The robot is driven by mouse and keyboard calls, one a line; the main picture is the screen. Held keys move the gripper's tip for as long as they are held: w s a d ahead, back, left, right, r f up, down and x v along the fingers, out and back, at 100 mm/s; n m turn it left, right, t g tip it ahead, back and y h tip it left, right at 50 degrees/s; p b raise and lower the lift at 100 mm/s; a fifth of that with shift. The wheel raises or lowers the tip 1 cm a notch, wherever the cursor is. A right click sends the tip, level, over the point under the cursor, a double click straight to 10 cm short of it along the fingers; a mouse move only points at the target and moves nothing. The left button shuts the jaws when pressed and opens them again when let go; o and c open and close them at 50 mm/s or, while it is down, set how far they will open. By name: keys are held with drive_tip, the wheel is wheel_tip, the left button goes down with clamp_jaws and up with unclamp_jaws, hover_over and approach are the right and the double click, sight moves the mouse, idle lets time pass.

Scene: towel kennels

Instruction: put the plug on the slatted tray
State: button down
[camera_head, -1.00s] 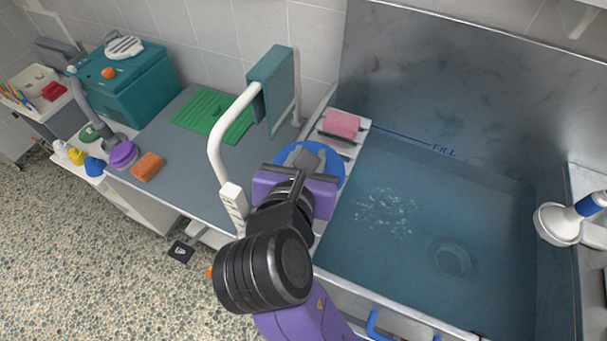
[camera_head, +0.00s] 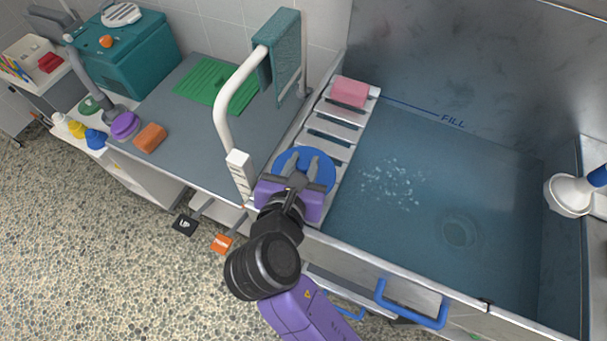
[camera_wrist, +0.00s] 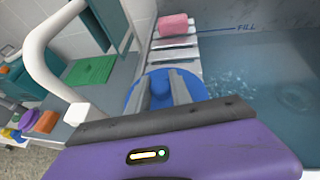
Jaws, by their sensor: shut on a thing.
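The plug is a round blue disc (camera_head: 327,174) with a raised knob. My gripper (camera_head: 304,165) is shut on the knob from the near side, and the fingers hide part of the disc. In the wrist view the plug (camera_wrist: 196,88) shows below and around the two fingers, with the knob between them. The slatted tray (camera_head: 343,111) is a pale rack lying along the left side of the water-filled tub. The plug is over the tray's near half. I cannot tell whether it touches the slats.
A pink sponge (camera_head: 350,92) lies on the tray's far end. A white rail (camera_head: 226,95) with a teal towel (camera_head: 278,55) rises just left of the tray. The tub (camera_head: 440,190) is to the right. The middle slats are clear.

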wheel_tip(320, 180, down, 5)
drive_tip(key=c, duration=1.1)
unclamp_jaws()
drive_tip(key=shift+c, duration=0.2)
drive_tip(key=shift+s+r, duration=0.1)
drive_tip(key=v, duration=1.1)
drive_tip(key=shift+s+r, duration=0.15)
drive_tip(key=shift+s, duration=0.25)
